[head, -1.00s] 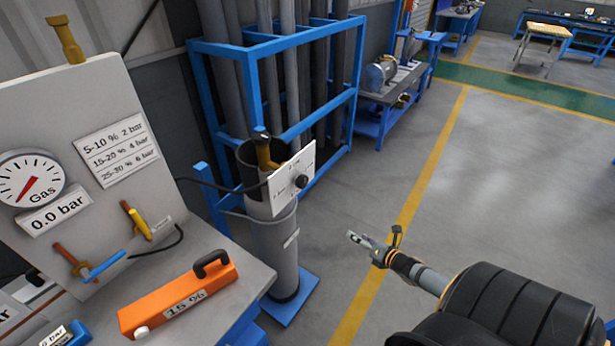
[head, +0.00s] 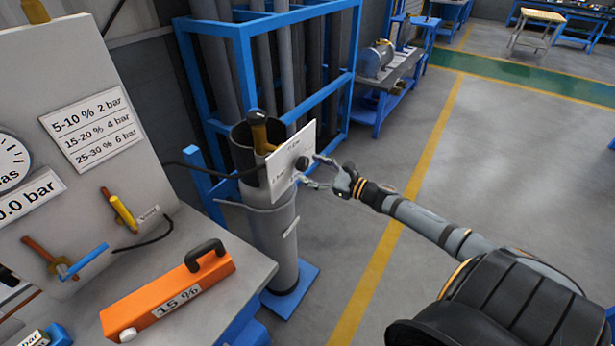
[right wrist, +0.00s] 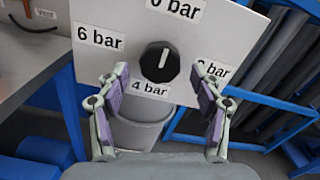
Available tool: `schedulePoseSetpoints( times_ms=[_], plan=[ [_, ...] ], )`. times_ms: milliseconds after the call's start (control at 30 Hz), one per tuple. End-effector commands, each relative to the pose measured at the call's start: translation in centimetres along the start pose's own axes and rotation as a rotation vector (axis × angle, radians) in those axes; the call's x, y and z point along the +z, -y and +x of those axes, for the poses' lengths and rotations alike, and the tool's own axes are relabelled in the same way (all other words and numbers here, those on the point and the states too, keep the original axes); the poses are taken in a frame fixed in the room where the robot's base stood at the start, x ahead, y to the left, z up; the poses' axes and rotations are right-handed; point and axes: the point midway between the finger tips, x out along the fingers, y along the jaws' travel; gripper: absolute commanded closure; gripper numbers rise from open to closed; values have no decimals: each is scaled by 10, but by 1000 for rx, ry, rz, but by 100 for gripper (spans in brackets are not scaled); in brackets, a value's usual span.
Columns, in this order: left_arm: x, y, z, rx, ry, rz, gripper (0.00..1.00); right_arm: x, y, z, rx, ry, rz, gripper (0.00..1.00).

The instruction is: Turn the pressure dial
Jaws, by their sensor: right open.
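The pressure dial is a black knob (right wrist: 160,61) with a white pointer line, on a white panel (right wrist: 225,30). Labels for 0, 4 and 6 bar are readable around it; the one at its right is partly hidden by a finger. In the head view the knob (head: 302,163) and panel (head: 280,171) sit on top of the grey cylinder stand (head: 276,235). My right gripper (head: 312,171) is open in front of the panel. In the right wrist view its fingers (right wrist: 160,85) stand apart left and right of the knob, not touching it. My left gripper is out of view.
An orange block marked 15 % (head: 168,297) lies on the grey bench (head: 225,255) at left. The upright board (head: 140,170) carries a gauge (head: 10,165), valves and a pressure chart. A blue rack (head: 245,80) with tall cylinders stands behind. Floor at right is clear.

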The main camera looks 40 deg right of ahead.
Motion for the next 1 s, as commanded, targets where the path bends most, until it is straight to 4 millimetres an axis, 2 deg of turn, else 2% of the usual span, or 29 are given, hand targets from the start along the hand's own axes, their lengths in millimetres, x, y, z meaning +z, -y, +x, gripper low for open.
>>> schedulePoseSetpoints(
  times_ms=[200,567,900,1000],
  plan=[
    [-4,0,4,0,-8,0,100,0,0,17,-1,-1,2,34],
    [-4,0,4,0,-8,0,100,0,0,21,-1,-5,3,34],
    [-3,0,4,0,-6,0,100,0,0,21,-1,-4,3,78],
    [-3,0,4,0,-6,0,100,0,0,20,0,-5,3,88]
  ],
)
